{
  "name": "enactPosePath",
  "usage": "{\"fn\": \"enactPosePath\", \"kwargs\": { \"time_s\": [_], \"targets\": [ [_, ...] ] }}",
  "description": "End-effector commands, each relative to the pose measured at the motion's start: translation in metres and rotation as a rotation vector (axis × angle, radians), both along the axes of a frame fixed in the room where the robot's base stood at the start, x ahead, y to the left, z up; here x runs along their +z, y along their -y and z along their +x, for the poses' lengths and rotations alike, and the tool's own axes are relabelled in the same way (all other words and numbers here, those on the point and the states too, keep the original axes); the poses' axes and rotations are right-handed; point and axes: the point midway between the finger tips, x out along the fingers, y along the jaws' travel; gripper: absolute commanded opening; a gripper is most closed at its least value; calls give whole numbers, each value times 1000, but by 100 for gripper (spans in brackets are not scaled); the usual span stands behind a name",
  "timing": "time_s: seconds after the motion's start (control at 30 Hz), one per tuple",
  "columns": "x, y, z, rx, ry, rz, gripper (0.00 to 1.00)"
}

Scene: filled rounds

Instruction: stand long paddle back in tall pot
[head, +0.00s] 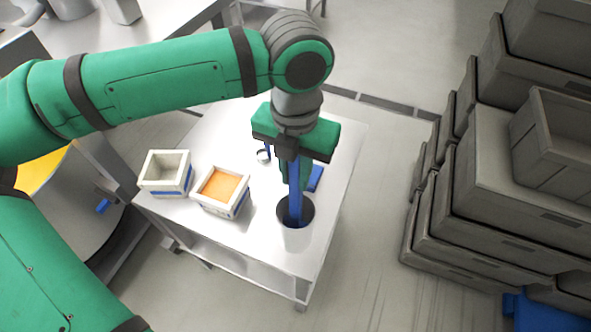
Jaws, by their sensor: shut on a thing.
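The tall pot (298,238) is a pale cylinder with a dark opening, standing near the right front of a white table. The long paddle (295,205) is blue and narrow and hangs down from my gripper (293,172). Its lower end shows over the dark opening of the pot and appears to be inside the rim; how deep it reaches is hidden. My gripper is green, points downward and is shut on the paddle. The grip itself is partly hidden by the wrist.
Two square white boxes stand at the table's left: an empty-looking one (166,172) and one with orange filling (222,187). A blue flat thing (316,178) and a small round metal thing (263,156) lie near my gripper. Grey crates (500,190) are stacked at the right.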

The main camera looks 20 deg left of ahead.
Motion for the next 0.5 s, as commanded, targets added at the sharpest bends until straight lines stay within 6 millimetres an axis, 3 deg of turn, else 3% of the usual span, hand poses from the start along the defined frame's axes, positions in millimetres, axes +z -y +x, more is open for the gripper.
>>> {"fn": "enactPosePath", "kwargs": {
  "time_s": [0.4,0.43,0.5],
  "targets": [
    [-2,0,0,1,1,0,0],
    [-2,0,0,1,1,0,26],
    [-2,0,0,1,1,0,40]
  ]
}}
